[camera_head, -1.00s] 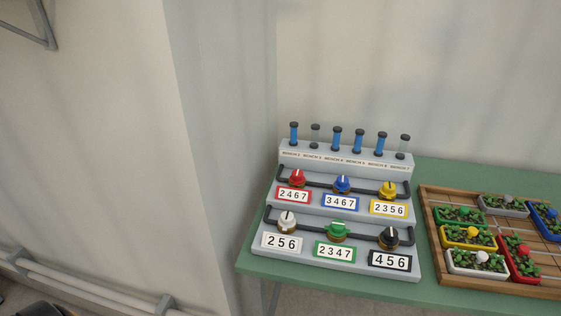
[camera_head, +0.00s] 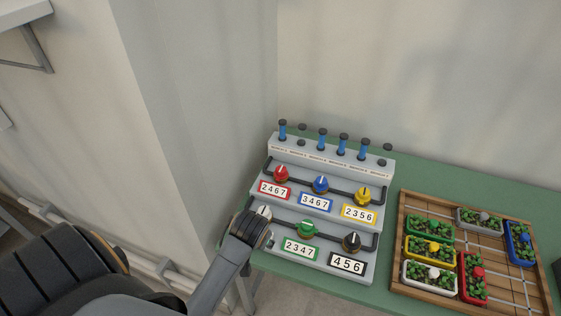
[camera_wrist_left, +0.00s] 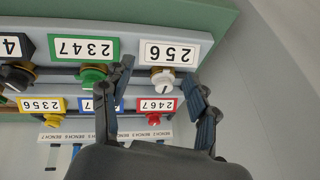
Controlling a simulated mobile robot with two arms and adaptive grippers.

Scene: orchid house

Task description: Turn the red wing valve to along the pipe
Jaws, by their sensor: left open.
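The red wing valve (camera_head: 281,173) sits at the left end of the upper dark pipe on the grey stepped panel, above the label 2467. Its pale mark appears to point across the pipe. In the left wrist view the red valve (camera_wrist_left: 153,118) shows beyond my fingers, partly low between them. My left gripper (camera_head: 256,222) is at the panel's lower left and partly hides the white valve (camera_head: 264,211). In the left wrist view my left gripper (camera_wrist_left: 158,78) is open, its fingers on either side of the white valve; contact is unclear. My right gripper is out of view.
Blue (camera_head: 320,185) and yellow (camera_head: 363,196) valves share the upper pipe. Green (camera_head: 307,229) and black (camera_head: 351,242) valves sit on the lower one. Tubes (camera_head: 342,144) line the panel's top. A wooden tray (camera_head: 394,236) with planters lies to the right. A wall stands to the left.

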